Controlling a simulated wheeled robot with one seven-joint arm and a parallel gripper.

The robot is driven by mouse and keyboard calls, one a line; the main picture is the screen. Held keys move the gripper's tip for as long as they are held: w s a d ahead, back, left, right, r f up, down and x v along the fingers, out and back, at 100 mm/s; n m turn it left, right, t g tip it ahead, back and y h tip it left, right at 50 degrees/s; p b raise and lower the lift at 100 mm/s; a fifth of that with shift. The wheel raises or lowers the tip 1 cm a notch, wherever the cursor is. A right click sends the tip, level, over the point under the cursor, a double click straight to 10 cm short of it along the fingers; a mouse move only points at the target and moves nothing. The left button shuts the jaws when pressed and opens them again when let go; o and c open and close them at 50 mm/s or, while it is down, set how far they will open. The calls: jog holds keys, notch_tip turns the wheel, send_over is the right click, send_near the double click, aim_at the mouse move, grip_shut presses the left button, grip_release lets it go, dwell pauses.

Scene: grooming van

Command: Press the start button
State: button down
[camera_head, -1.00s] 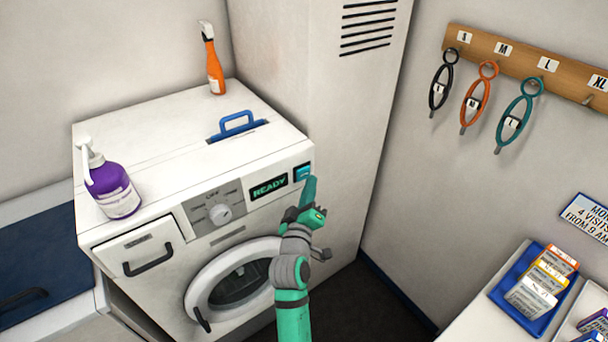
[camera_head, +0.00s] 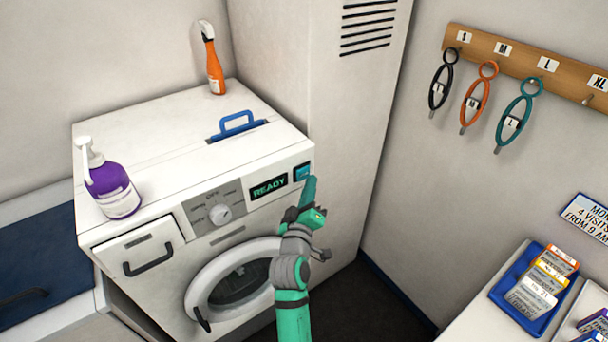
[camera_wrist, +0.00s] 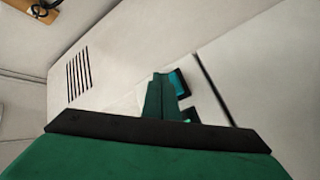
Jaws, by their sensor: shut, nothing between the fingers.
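The start button (camera_head: 301,172) is a small teal square in a dark frame at the right end of the white washing machine's (camera_head: 160,130) front panel. Beside it, a display (camera_head: 268,187) reads READY. My gripper (camera_head: 310,181) is shut and empty, its tip at the lower right of the button in the head view. In the wrist view the button (camera_wrist: 179,84) shows just right of my gripper's fingers (camera_wrist: 158,90), which hide part of it. I cannot tell whether the fingertips touch it.
A purple pump bottle (camera_head: 113,190) and an orange spray bottle (camera_head: 213,66) stand on the machine. A blue handle (camera_head: 236,124) rises from its top. A tall vented cabinet (camera_head: 345,110) stands to the right. A blue tray (camera_head: 507,291) holds cards at lower right.

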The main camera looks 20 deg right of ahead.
jog(key=shift+w, duration=0.2)
dwell(0.6)
jog(key=shift+w+a, duration=0.2)
jog(key=shift+w, duration=0.1)
jog(key=shift+w, duration=0.35)
dwell(0.6)
jog(key=shift+a, duration=0.35)
jog(key=shift+s+d, duration=0.8)
jog(key=shift+s, duration=0.2)
jog(key=shift+s+d, duration=0.3)
jog(key=shift+s, duration=0.45)
jog(key=shift+s+d, duration=0.3)
jog(key=shift+s, duration=0.5)
jog(key=shift+s+d, duration=0.3)
jog(key=shift+s, duration=0.45)
